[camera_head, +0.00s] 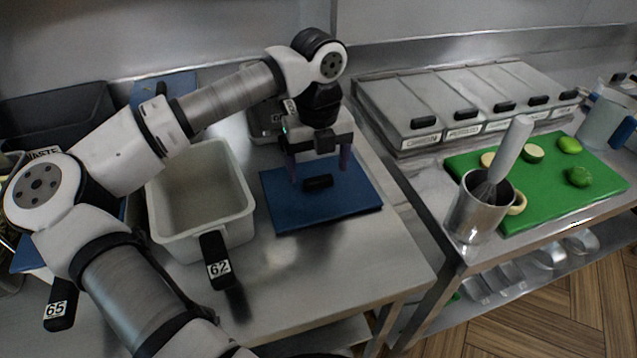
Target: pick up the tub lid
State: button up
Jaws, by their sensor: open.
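The tub lid (345,200) appears to be the flat blue panel with a short black handle (318,183) at its middle. It lies flat on the steel table, right of an uncovered white tub (200,240). My gripper (320,174) points down over the lid, with its fingers apart. In the picture one finger stands to the left of the handle and the other to the right. The handle shows between them, and the gripper looks empty. I cannot tell whether the fingertips touch the lid.
A black handle tagged 62 (217,262) sticks out from the white tub's front. Another tagged 65 (60,305) is at lower left. The steel table (300,270) is clear in front of the lid. A green board (545,200) and metal cup (478,215) are on the right counter.

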aim_at(318, 185)
jog(key=shift+f, duration=1.3)
jog(key=c, duration=1.2)
jog(key=shift+r, duration=0.1)
